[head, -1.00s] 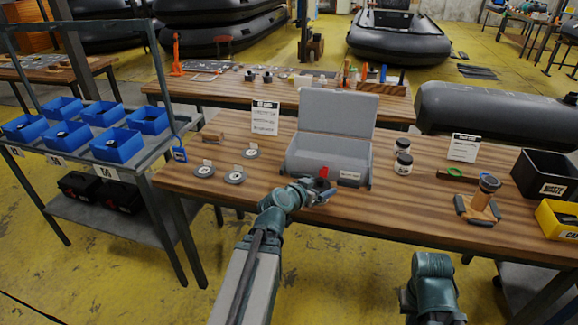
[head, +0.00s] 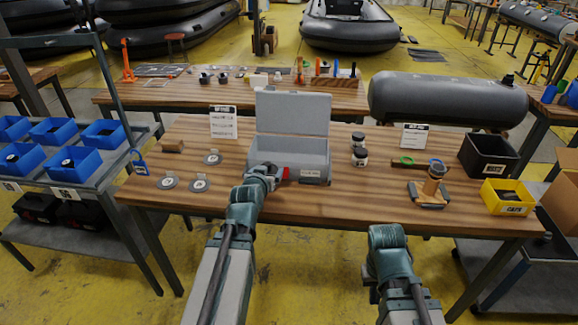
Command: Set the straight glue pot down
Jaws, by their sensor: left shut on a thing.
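Two small pots with dark lids and pale labels stand upright on the wooden table, right of the grey box: a far pot (head: 358,140) and a near pot (head: 360,157). I cannot tell which, if either, is the straight glue pot.
The wooden table (head: 330,203) also bears several grey discs on the left. A rack of blue bins is at left. The table's front middle is clear.

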